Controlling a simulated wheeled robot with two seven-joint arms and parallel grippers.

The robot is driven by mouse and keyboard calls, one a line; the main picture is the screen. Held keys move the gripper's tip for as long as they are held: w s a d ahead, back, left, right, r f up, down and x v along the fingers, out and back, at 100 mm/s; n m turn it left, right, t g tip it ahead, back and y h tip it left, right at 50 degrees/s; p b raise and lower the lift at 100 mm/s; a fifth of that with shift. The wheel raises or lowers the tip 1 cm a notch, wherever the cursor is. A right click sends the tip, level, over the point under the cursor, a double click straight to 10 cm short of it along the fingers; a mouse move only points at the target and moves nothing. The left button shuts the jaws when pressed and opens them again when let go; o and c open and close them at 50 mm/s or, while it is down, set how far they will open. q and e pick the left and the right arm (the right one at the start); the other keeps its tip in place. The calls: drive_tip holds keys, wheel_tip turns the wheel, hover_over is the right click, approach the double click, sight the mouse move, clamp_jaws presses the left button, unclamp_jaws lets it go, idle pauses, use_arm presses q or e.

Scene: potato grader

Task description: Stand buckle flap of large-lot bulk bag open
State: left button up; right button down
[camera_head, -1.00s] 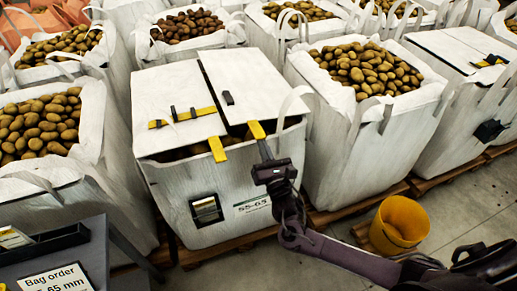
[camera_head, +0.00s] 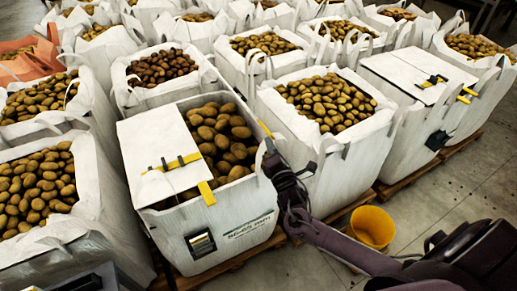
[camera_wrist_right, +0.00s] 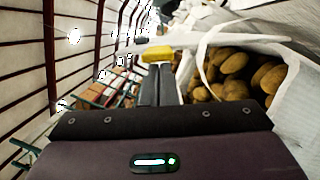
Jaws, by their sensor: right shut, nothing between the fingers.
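The large-lot bulk bag (camera_head: 215,232) is the white bag in front, marked as a 65 mm lot. Its left flap (camera_head: 150,150) lies flat with yellow straps and a black buckle. Its right half is uncovered and shows potatoes (camera_head: 222,140). The buckle flap is raised at the right side, almost edge-on, with its yellow strap (camera_head: 265,129) above my gripper. My right gripper (camera_head: 268,146) is shut and empty at the bag's right rim. In the wrist view, its fingers (camera_wrist_right: 157,80) are together just below the yellow strap end (camera_wrist_right: 157,54).
Potato-filled bags stand close on both sides, including one right behind my gripper (camera_head: 330,150). A yellow bucket (camera_head: 372,227) stands on the floor to the right. Clear floor lies at the far right.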

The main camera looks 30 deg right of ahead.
drive_tip(key=d+r+m+g+p, duration=0.1)
drive_tip(key=d+r+m+p, duration=0.1)
drive_tip(key=d, duration=1.1)
drive_tip(key=shift+w+r+m+p, duration=0.2)
drive_tip(key=shift+r+m+p, duration=0.15)
drive_tip(key=shift+r+m, duration=0.75)
drive_tip(key=shift+f, duration=0.25)
